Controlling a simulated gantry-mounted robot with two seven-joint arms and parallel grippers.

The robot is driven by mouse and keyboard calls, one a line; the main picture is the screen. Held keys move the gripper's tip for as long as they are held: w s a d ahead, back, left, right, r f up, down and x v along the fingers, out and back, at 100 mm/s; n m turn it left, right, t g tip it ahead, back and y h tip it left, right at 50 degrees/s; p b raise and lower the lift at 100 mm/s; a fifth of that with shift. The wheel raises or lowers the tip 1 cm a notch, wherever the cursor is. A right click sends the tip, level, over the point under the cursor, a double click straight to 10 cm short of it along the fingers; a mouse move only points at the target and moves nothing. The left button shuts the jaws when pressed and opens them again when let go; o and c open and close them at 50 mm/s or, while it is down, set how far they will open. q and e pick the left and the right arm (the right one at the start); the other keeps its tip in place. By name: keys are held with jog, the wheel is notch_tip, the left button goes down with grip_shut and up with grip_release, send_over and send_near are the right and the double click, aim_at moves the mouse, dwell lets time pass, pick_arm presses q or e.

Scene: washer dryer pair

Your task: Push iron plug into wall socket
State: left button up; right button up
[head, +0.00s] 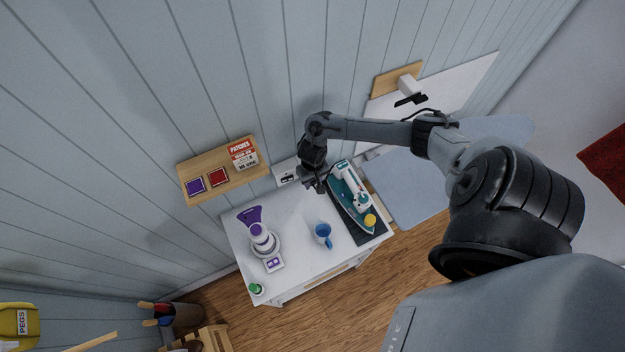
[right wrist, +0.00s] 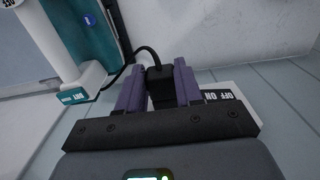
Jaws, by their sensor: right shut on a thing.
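My right gripper (head: 316,184) is at the back edge of the white cabinet top, close to the wall. In the right wrist view its purple fingers (right wrist: 159,74) are shut on the black iron plug (right wrist: 161,90). A dark cord loops from the plug towards the teal and white iron (right wrist: 88,42). The iron (head: 349,190) lies on a dark mat, right of the gripper. The white wall socket (head: 286,171) is just left of the gripper. Its plate, with an OFF/ON label (right wrist: 221,95), shows partly behind the right finger. Whether the plug touches the socket is hidden. My left gripper is out of view.
The cabinet top (head: 295,218) also holds a blue mug (head: 323,235), a purple and white item (head: 260,238) and a green-topped item (head: 256,288). A wooden shelf (head: 219,171) is on the wall to the left. The cabinet's middle is clear.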

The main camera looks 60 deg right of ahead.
jog(key=shift+w+d, duration=0.75)
jog(key=shift+w, duration=0.3)
dwell(1.3)
jog(key=o, duration=1.1)
jog(key=shift+s, duration=0.15)
